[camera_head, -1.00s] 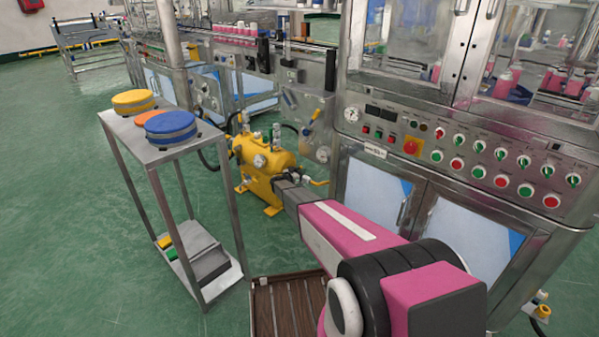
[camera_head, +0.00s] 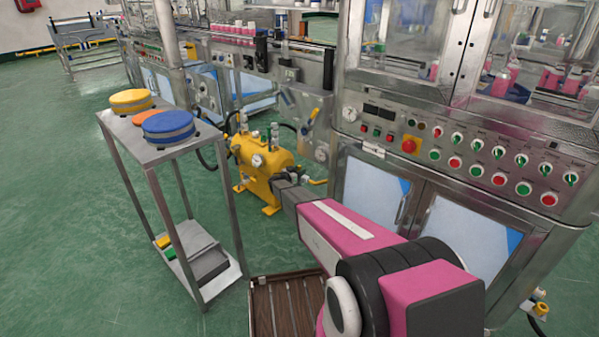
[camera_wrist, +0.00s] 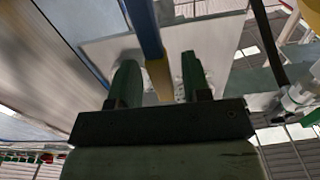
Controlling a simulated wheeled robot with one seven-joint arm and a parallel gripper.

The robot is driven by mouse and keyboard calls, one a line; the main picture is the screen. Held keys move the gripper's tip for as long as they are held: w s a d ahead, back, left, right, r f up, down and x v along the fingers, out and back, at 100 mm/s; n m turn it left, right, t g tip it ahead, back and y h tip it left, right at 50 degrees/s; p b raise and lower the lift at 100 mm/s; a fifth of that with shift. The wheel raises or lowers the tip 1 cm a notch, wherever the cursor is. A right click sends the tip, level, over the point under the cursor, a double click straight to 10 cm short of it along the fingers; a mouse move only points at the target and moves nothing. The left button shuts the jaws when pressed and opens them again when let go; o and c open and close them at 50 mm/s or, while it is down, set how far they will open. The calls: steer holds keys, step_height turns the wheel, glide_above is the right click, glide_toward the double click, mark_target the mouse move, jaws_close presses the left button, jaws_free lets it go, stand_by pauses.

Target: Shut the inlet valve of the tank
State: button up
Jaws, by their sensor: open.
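The yellow tank (camera_head: 268,180) stands on the floor beside the machine, with gauges and small fittings on top. A small yellow lever (camera_head: 318,181) shows at its right side; I cannot tell whether it is the inlet valve. My gripper (camera_wrist: 158,80) is open, its two green fingers spread apart. In the wrist view a bar, blue above and yellow below (camera_wrist: 158,78), runs between the fingers in the picture; I cannot tell its depth or any contact. In the head view my wrist is at the tank's right side, and the fingertips cannot be made out.
A steel panel with yellow and blue handles (camera_head: 312,116) is above and right of the tank. A steel cart (camera_head: 150,150) with round coloured pads stands left. The machine's button panel (camera_head: 470,160) is right. A brown slatted platform (camera_head: 285,312) lies in front.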

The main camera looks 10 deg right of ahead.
steer(key=v, duration=1)
steer(key=shift+s+a, duration=0.15)
steer(key=shift+a, duration=0.05)
steer(key=s+d+r+n+g+y, duration=0.1)
steer(key=s+d+r+g+y, duration=0.15)
steer(key=s, duration=0.55)
steer(key=s+d+r+n+g+y, duration=0.1)
steer(key=s+d+r+g, duration=0.25)
steer(key=s, duration=0.35)
steer(key=s+d+r+n+g+y, duration=0.1)
steer(key=s+d+r+g, duration=0.15)
steer(key=s, duration=0.55)
steer(key=s+a+r+n+y, duration=0.1)
steer(key=s+r+n+y, duration=0.1)
steer(key=s, duration=0.5)
steer(key=s+a+r+n+g+y, duration=0.1)
steer(key=s+a+r+n+y, duration=0.1)
steer(key=s, duration=0.5)
steer(key=s+a+r+n+g+y, duration=0.1)
steer(key=s+a+r+n+y, duration=0.1)
steer(key=s+y, duration=0.4)
steer(key=shift+s+r+n, duration=0.7)
steer(key=shift+r+n, duration=0.1)
steer(key=shift+n, duration=0.2)
steer(key=shift+d, duration=0.15)
